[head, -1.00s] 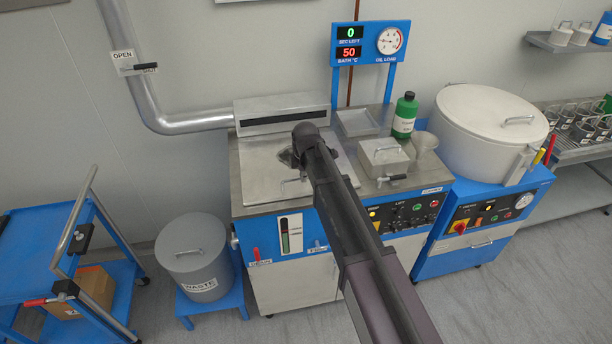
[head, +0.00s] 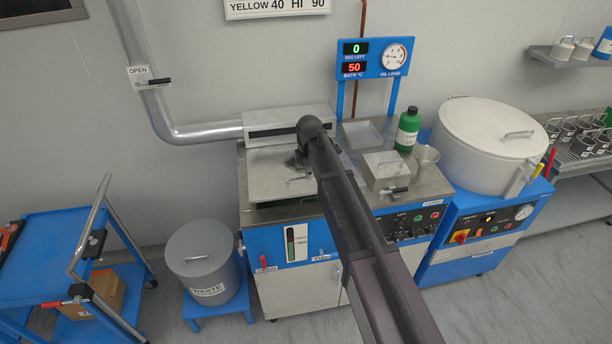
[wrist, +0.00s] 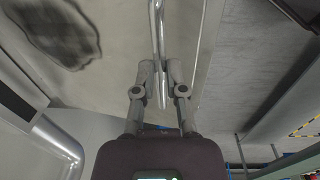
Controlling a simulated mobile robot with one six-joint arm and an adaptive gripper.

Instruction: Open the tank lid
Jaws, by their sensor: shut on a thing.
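The tank lid (head: 268,184) is a flat pale metal plate on the blue-fronted tank unit in the head view. Its front edge stands a little above the unit's top, with a dark gap beneath. Its bar handle (head: 300,179) shows beside my arm. In the wrist view my gripper (wrist: 160,74) is shut on the metal bar handle (wrist: 157,25), with a finger on each side. In the head view my arm hides most of the gripper and the lid's right part.
A small lidded box (head: 386,170), a green bottle (head: 407,130) and a metal funnel (head: 426,157) stand right of the lid. A vent housing (head: 288,121) lies behind it. A grey waste bin (head: 206,265) and a blue cart (head: 60,230) stand left.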

